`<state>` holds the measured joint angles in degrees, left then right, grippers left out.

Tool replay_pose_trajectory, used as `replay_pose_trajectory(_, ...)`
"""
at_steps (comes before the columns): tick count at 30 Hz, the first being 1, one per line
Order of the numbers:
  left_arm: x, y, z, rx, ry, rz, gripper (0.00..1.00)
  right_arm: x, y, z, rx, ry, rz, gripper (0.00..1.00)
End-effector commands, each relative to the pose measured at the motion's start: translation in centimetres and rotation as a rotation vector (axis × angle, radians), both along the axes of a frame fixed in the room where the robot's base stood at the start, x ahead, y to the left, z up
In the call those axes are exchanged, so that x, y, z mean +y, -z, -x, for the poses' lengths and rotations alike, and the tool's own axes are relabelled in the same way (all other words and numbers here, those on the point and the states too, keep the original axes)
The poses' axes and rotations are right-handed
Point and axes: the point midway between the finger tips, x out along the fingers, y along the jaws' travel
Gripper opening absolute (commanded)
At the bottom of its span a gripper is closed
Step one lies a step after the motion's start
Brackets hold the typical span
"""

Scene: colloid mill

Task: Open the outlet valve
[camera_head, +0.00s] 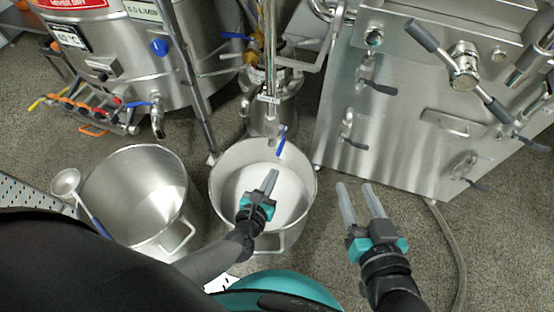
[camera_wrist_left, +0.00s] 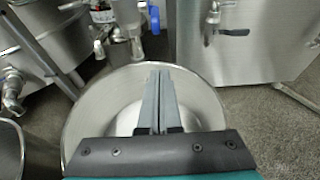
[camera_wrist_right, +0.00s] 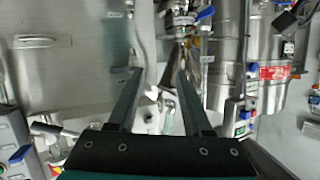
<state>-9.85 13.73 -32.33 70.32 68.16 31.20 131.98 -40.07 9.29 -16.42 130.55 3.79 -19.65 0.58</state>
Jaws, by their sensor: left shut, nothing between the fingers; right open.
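The outlet valve's blue lever (camera_head: 281,141) hangs down at the lower end of the colloid mill (camera_head: 272,105), above the rim of a steel pot. The lever also shows in the left wrist view (camera_wrist_left: 154,18), at the top, ahead of my fingers. My left gripper (camera_head: 271,174) is shut and empty over the pot, just below the lever and apart from it in the picture. Its closed fingers (camera_wrist_left: 158,72) point toward the mill. My right gripper (camera_head: 354,186) is open and empty, right of the pot, in front of the steel cabinet.
The steel pot (camera_head: 312,180) under the outlet has a pale interior. A second pot (camera_head: 110,165) stands left with a ladle (camera_head: 66,182) beside it. A tank (camera_head: 145,75) with other valves is behind. The steel cabinet (camera_head: 400,125) with several black-handled latches bounds the right.

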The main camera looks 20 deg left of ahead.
Motion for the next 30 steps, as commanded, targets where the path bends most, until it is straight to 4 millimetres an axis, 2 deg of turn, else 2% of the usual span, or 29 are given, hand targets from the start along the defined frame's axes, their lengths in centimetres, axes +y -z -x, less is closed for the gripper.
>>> replay_pose_trajectory(15,-0.2,1.4,-4.5,-0.001,0.001,-0.001,0.00,1.7,-1.7,1.2,-0.240,0.009,-0.160,0.50)
replay_pose_trajectory(24,-0.2,-1.5,-4.2,0.001,-0.001,0.002,0.00,1.5,-1.9,0.7,-0.208,0.007,-0.134,0.50)
replay_pose_trajectory(30,-0.2,-2.5,-4.2,0.000,0.001,0.001,0.00,1.1,-1.3,0.4,-0.150,0.004,-0.096,0.50)
